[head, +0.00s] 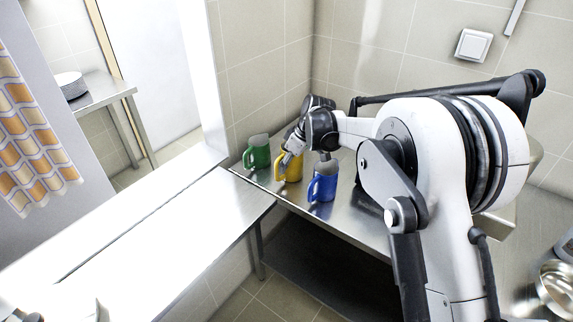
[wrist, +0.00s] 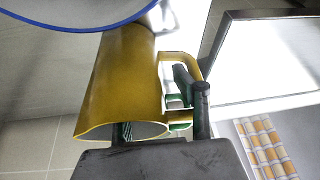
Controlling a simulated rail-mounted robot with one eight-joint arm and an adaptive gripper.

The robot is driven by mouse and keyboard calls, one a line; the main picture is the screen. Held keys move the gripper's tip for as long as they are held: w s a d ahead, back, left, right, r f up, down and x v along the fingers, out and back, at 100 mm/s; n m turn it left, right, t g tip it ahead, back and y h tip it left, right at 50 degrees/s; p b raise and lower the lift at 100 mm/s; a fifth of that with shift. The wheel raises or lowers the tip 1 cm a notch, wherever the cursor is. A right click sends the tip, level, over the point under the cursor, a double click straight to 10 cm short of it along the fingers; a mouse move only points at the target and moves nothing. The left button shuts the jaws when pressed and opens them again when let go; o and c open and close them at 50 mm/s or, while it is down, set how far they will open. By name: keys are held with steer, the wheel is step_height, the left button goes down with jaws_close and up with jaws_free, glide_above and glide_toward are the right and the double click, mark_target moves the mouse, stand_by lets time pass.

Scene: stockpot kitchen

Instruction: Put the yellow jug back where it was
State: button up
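The yellow jug (head: 291,168) stands between the green jug (head: 258,152) and the blue jug (head: 323,184) on the steel counter (head: 345,222). My gripper (head: 291,150) is at its top, coming from above. In the wrist view the yellow jug (wrist: 125,80) has its mouth towards my gripper (wrist: 160,112) and its handle to the right. One dark finger shows by the mouth, the other by the handle. The fingers stand apart; whether they touch the jug is hard to tell. Green shows through the handle, and a blue rim crosses the top.
A long bright bench (head: 150,245) runs along the left, near the counter. Tiled walls stand behind the jugs. A small table with plates (head: 70,84) is at the far left beside a patterned curtain (head: 30,150). A metal pot (head: 555,285) is at the lower right.

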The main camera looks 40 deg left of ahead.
steer(key=shift+r, duration=0.15)
steer(key=v, duration=1.2)
stand_by(0.3)
